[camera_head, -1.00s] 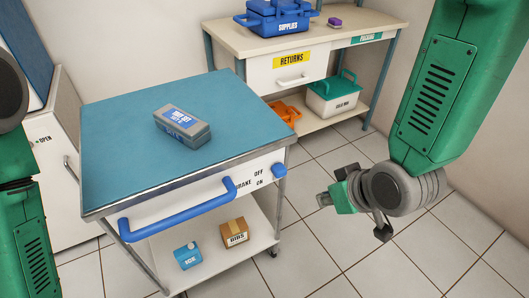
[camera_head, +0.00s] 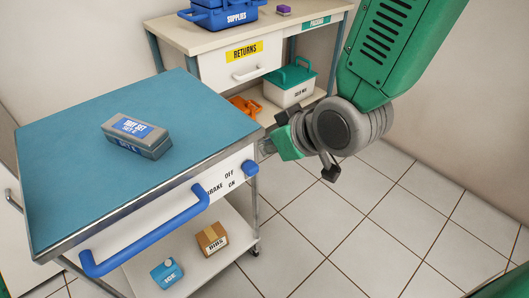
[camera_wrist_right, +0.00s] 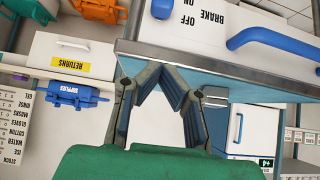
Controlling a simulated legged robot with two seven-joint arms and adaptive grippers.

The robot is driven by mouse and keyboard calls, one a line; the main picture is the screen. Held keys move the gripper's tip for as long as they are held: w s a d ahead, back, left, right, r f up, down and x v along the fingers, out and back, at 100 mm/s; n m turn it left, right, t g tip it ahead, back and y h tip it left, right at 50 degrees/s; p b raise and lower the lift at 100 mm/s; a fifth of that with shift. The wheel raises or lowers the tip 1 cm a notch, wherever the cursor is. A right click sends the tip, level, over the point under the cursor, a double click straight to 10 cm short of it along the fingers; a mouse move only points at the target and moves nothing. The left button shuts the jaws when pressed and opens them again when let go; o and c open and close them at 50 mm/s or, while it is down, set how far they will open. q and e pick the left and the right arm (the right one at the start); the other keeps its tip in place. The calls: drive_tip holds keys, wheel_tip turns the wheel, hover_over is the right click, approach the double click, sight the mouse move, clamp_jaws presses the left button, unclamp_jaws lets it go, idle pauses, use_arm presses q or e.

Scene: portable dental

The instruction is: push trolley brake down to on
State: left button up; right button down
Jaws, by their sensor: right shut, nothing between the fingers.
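The trolley (camera_head: 75,135) has a blue top and a white front panel marked BRAKE, OFF and ON. The blue brake lever (camera_head: 250,168) is at the panel's right end, beside OFF and above the level of ON. The lever also shows at the top of the right wrist view (camera_wrist_right: 162,8). My right gripper (camera_head: 264,147) is beside the trolley's right front corner, close to the lever and slightly above it. Its fingertips (camera_wrist_right: 164,70) come together, empty; I cannot tell whether they touch the trolley. My left gripper is out of view.
A blue handle (camera_head: 150,235) runs along the trolley front. A grey tray set box (camera_head: 137,134) sits on top; a blue ICE box (camera_head: 167,274) and a BIBS carton (camera_head: 212,238) are on the lower shelf. A bench (camera_head: 185,40) stands behind. The tiled floor (camera_head: 400,220) at right is clear.

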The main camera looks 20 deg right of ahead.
drive_tip(key=b, duration=0.2)
hover_over(250, 163)
drive_tip(key=s+d, duration=0.1)
drive_tip(key=s, duration=0.2)
wheel_tip(250, 163, down, 6)
drive_tip(key=f, duration=0.1)
drive_tip(key=f+b, duration=0.1)
drive_tip(key=w+f+b, duration=0.1)
drive_tip(key=shift+a, duration=0.4)
drive_tip(key=shift+a+f, duration=0.1)
drive_tip(key=shift+f, duration=0.35)
drive_tip(key=shift+d, duration=0.35)
drive_tip(key=f+b, duration=0.1)
drive_tip(key=f, duration=0.1)
drive_tip(key=f+b, duration=0.1)
drive_tip(key=f, duration=0.2)
drive_tip(key=shift+a, duration=0.2)
drive_tip(key=shift+s+r, duration=0.1)
drive_tip(key=shift+r, duration=0.05)
